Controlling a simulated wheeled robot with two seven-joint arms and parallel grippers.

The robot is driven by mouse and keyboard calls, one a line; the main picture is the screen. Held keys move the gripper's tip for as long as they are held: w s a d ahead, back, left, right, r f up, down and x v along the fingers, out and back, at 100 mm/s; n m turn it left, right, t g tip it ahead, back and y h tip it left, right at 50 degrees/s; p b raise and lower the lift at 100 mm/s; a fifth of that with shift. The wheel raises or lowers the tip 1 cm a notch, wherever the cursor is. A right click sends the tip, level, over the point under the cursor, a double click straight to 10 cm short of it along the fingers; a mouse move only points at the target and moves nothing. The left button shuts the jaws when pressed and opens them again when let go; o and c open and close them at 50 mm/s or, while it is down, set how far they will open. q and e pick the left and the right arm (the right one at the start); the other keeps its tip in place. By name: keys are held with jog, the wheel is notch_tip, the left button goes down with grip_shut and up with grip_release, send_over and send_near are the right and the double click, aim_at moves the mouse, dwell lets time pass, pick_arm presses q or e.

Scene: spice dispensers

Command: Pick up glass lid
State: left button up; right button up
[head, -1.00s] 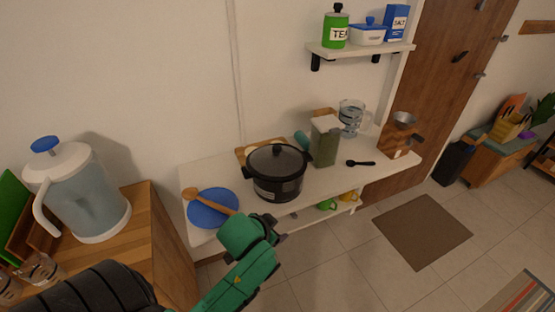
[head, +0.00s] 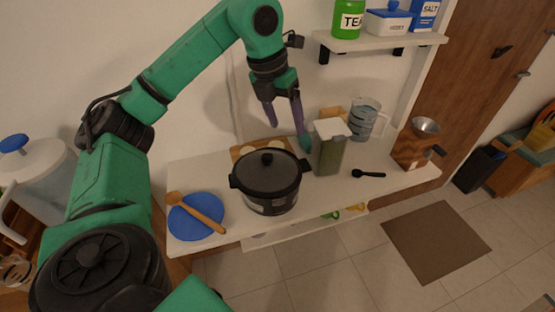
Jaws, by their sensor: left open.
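The glass lid (head: 282,166) is dark, has a black knob, and lies on the black pot (head: 271,201) on the white counter. My left gripper (head: 286,135) hangs with its fingers pointing down, above and behind the lid in the head view. Its two fingers are apart with nothing between them, and it does not appear to touch the lid. My right gripper is not in view.
A blue plate (head: 190,222) with a wooden spoon (head: 200,213) lies left of the pot. A green-filled container (head: 328,152) stands close on its right, with a black spoon (head: 368,174), measuring jug (head: 365,118) and wooden grinder (head: 411,149) beyond. A shelf (head: 385,43) overhangs the back right.

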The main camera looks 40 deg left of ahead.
pick_arm(q)
jog(key=s+a+n+g+y, duration=0.1)
jog(key=s+a+n+y, duration=0.1)
jog(key=a, duration=0.4)
jog(key=b, duration=0.5)
send_near(267, 156)
jog(key=f+p, duration=0.1)
jog(key=f, duration=0.1)
jog(key=f+p, duration=0.1)
jog(key=f, duration=0.2)
jog(key=w+f+p, duration=0.1)
jog(key=f+p, duration=0.1)
jog(key=f, duration=0.1)
jog(key=shift+a+f, duration=0.15)
jog(key=shift+a, duration=0.05)
jog(key=shift+f, duration=0.2)
grip_shut()
jog(key=shift+r, duration=0.1)
